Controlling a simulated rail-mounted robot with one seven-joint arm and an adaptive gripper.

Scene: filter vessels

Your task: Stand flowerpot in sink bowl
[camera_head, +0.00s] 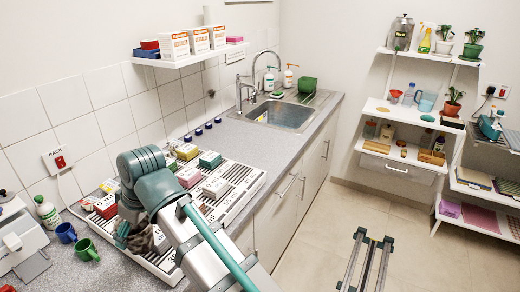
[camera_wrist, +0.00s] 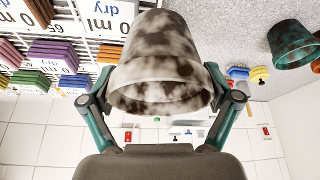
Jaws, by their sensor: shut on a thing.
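The flowerpot (camera_wrist: 160,50), whitish with dark brown mottling, is between the fingers of my gripper (camera_wrist: 159,80) in the wrist view. My gripper is shut on it, one finger against each side, and the pot's open rim faces the camera. In the head view my arm reaches over the slotted rack on the left part of the counter, and the arm largely hides the pot. The sink bowl (camera_head: 286,114) is a steel basin set in the counter farther back.
The slotted rack (camera_head: 232,199) holds several coloured blocks and labelled boxes. A tap (camera_head: 256,78) rises behind the sink, with a green bowl (camera_head: 307,85) beyond it. A wall shelf (camera_head: 188,57) with boxes hangs above the counter.

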